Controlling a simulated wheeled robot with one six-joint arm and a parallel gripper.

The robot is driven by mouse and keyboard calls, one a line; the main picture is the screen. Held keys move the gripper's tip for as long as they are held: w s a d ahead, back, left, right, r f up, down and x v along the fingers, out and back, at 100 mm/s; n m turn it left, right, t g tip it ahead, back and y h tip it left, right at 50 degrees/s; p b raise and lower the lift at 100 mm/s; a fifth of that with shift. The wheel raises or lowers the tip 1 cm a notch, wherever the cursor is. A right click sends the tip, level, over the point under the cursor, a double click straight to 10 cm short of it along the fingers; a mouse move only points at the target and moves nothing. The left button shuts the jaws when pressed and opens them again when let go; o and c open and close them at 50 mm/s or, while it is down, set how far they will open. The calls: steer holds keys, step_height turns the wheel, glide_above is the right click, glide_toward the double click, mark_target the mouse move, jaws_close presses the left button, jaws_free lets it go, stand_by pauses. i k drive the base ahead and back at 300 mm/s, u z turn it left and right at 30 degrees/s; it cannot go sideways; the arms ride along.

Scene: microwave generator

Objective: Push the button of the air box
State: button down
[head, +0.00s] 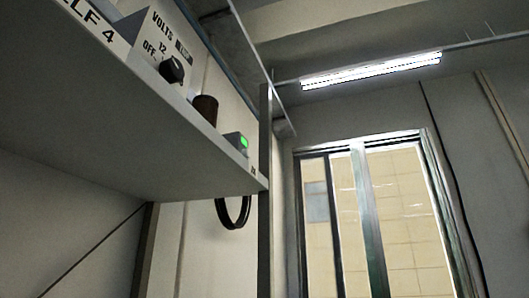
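A small grey box with a lit green button (244,142) sits near the right end of the shelf in the head view. I cannot tell whether it is the air box, as no label on it is readable. Left of it on the same shelf is a white box (150,35) marked "VOLTS", "12" and "OFF", with a black knob (172,69). My gripper is not in view.
The shelf (150,150), labelled "LF 4" at its left, runs overhead from the left. A brown cylinder (205,110) stands between the two boxes. A black ring (233,212) hangs below the shelf's right end. A post (265,200) stands there. A window (375,220) is at right.

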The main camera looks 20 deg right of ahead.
mark_target(246, 153)
steer(key=k, duration=1.25)
steer(key=z, duration=0.6)
steer(key=i, duration=1.8)
steer(key=u, duration=0.7)
